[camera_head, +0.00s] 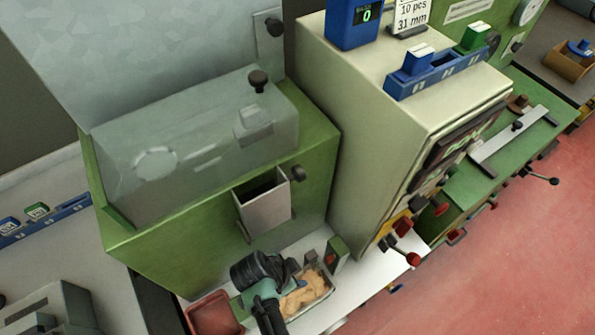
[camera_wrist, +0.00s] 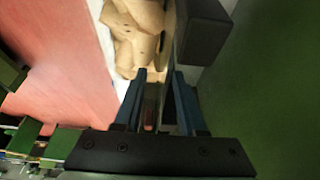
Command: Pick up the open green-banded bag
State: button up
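Two small green-and-white packs show in the head view. One (camera_head: 475,38) stands at the right end of a blue rack on the cream cabinet. The other (camera_head: 37,211) is in a blue rack at the far left. I cannot tell which is the open bag.
The green machine (camera_head: 200,255) with a grey chute (camera_head: 265,205) stands behind my gripper. A red tray (camera_head: 213,315) is to the left of it. A small green box (camera_head: 337,252) and red-knobbed levers (camera_head: 404,228) are to the right. The red floor (camera_head: 500,260) is clear.

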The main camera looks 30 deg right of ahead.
jog(key=shift+f, duration=0.1)
grip_shut()
dwell(1.4)
